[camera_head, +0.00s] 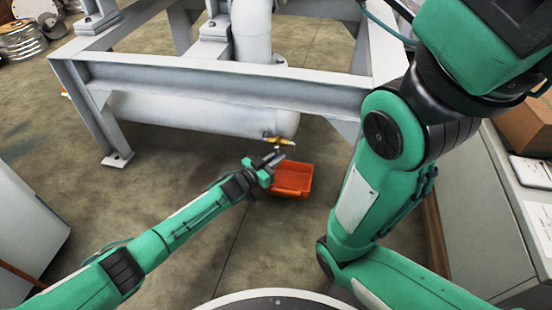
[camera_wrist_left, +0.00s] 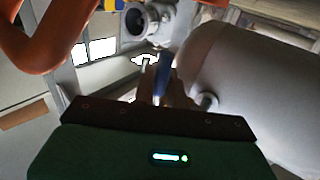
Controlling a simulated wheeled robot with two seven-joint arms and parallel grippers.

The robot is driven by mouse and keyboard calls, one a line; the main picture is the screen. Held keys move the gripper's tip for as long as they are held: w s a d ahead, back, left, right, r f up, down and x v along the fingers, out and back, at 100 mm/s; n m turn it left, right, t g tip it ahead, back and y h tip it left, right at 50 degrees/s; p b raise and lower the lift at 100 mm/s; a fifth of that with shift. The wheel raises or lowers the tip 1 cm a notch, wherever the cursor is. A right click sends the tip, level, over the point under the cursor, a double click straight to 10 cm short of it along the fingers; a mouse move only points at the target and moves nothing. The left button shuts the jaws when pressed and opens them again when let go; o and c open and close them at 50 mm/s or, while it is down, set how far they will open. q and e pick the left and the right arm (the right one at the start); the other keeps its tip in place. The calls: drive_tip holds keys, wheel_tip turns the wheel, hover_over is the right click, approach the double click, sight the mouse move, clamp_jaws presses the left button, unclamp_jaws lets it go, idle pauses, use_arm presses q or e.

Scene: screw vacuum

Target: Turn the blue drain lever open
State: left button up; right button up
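The blue drain lever (camera_wrist_left: 162,73) shows in the left wrist view as a narrow upright blue piece just at my left gripper's fingertips (camera_wrist_left: 164,88). Whether the fingers touch it is not clear. In the head view, my left gripper (camera_head: 270,160) is just below a small yellow drain valve (camera_head: 278,140) under the end of the white tank (camera_head: 200,114). The lever cannot be made out there. The finger gap is too small to judge. My right arm crosses the right of the head view, its gripper out of frame.
An orange bin (camera_head: 294,179) stands on the floor below the valve, close to my left gripper. A grey steel frame (camera_head: 220,82) surrounds the tank. A pale cabinet (camera_head: 25,220) is at left; a counter (camera_head: 485,225) is at right.

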use_arm(q)
drive_tip(key=shift+d, duration=0.1)
clamp_jaws()
drive_tip(key=shift+s+d+r+n+t+h, duration=0.1)
drive_tip(key=shift+d+n+t+h, duration=0.2)
drive_tip(key=shift+n+t, duration=0.65)
drive_tip(key=shift+s+d+r+n+t+h, duration=0.15)
drive_tip(key=shift+d+n+t, duration=0.2)
drive_tip(key=shift+n, duration=1.1)
drive_tip(key=shift+w+d+r+n+t+h, duration=0.15)
drive_tip(key=shift+d+n+t, duration=0.35)
drive_tip(key=shift+n, duration=0.7)
drive_tip(key=shift+s+a, duration=0.1)
drive_tip(key=shift+a, duration=0.05)
drive_tip(key=o, duration=0.6)
unclamp_jaws()
drive_tip(key=shift+o, duration=0.2)
drive_tip(key=shift+s, duration=0.1)
